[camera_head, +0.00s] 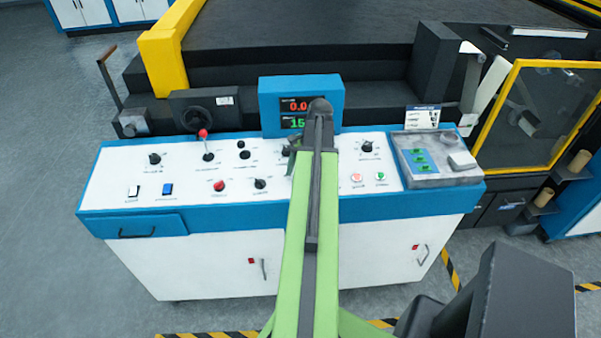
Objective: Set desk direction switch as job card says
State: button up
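The control desk (330,228) has a white sloped top with a blue edge. On it are several black knobs, among them one at the upper left (155,158), one at the lower middle (260,184) and one right of my arm (367,147). A red-topped lever (204,135) stands left of the middle. The labels are too small to read, so I cannot tell which is the direction switch. A small job card (422,116) stands at the desk's right rear; its text is unreadable. My gripper (291,152) is mostly hidden by my green arm, over the desk's middle.
A blue display box (270,97) with red and green digits stands behind my arm. A grey tray (436,180) with green items sits at the right. The dark machine and a yellow-framed guard (535,75) are behind. Floor at left is clear.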

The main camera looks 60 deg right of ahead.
jog(key=p+v, duration=1.6)
jog(key=v, duration=0.1)
jog(key=shift+r+p, duration=0.2)
jog(key=shift+p, duration=0.15)
jog(key=shift+d, duration=0.1)
